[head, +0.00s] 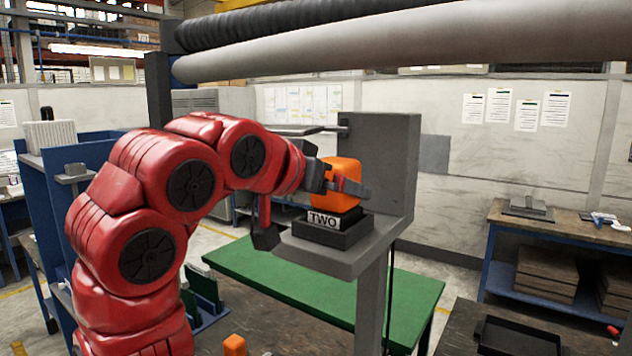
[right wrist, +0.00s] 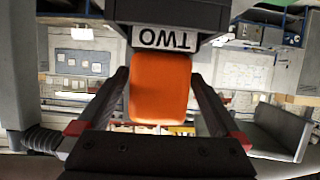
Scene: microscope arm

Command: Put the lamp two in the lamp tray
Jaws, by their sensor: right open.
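The orange lamp (head: 345,172) sits on a black base with a "TWO" label (head: 324,220) on a grey bracket shelf (head: 335,258). My right gripper (head: 345,188), on the red arm, is at the lamp with fingers on either side of it. In the right wrist view the orange lamp (right wrist: 160,88) lies between the open fingers (right wrist: 160,80), with visible gaps at both sides. The label appears upside down there. A black tray (head: 490,348) at the bottom right is partly cut off; I cannot tell if it is the lamp tray. My left gripper is not in view.
The bracket's grey back plate (head: 392,165) stands just behind the lamp. A green table (head: 410,300) is below the shelf. Another orange object (head: 235,345) shows at the bottom edge. A large grey pipe (head: 420,40) crosses overhead.

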